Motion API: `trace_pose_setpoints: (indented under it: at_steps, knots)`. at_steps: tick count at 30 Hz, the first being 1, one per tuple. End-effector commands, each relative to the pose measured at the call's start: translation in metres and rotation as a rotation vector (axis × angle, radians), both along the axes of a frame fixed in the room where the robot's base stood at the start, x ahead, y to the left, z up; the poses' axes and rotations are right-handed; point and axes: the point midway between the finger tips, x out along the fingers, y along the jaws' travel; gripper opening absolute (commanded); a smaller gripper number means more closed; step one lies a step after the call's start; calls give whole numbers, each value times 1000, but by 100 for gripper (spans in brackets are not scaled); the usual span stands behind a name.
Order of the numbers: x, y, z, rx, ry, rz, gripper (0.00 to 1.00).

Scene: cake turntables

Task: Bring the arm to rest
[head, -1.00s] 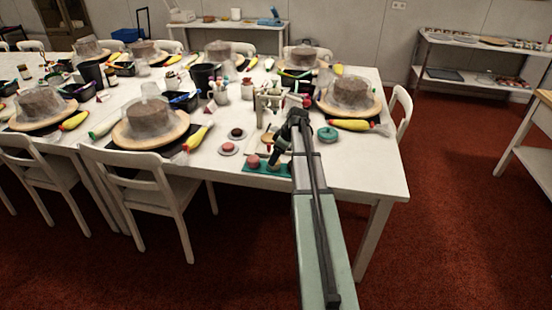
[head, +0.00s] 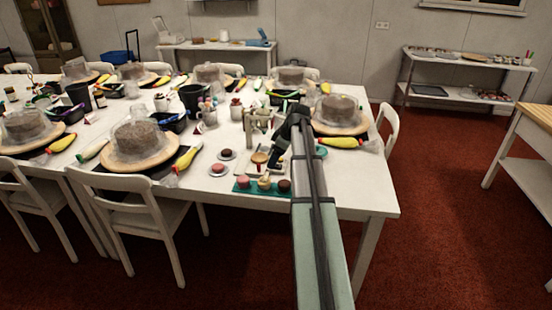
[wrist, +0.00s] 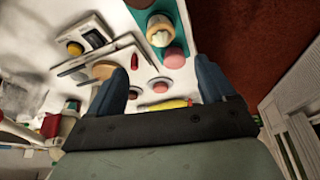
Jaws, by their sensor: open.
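My gripper (head: 276,160) hangs over the near right part of the white table, pointing down and to the left. Its two blue fingers stand apart in the wrist view (wrist: 161,66), with nothing held between them. A teal mat (head: 240,188) with a pink, a cream-topped and a dark cupcake lies just below it, at the table's front edge. In the wrist view the mat (wrist: 180,8) shows past the fingertips, with the cream-topped cupcake (wrist: 160,32) on it. A round teal item (head: 321,151) is partly hidden behind my arm.
Two small plates with pastries (head: 218,170) sit left of the gripper. A beige stand (head: 257,122) is close behind it. Cakes on turntables (head: 133,145) under clear covers and yellow piping bags (head: 186,158) fill the table.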

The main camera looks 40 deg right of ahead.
Motion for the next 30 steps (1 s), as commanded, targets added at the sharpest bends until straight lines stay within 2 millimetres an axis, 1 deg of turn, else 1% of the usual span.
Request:
trace_pose_setpoints:
  at_steps: [10, 12, 14, 17, 20, 21, 23, 24, 26, 27, 29, 30]
  knots:
    - [0, 1, -1, 0, 0, 0, 83]
    - [0, 5, -5, 2, 5, -5, 83]
    - [0, 15, -13, 5, 16, -13, 83]
    - [-1, 44, -36, 13, 50, -47, 83]
    - [-6, 85, -71, 21, 99, -99, 83]
    - [-8, 103, -85, 23, 121, -122, 83]
    - [-13, 129, -106, 23, 152, -161, 83]
    - [-18, 146, -119, 22, 172, -183, 83]
    - [-25, 171, -139, 18, 200, -219, 83]
    - [-31, 187, -151, 14, 219, -243, 83]
    - [-41, 211, -169, 7, 243, -278, 83]
    - [-49, 226, -181, 0, 261, -301, 83]
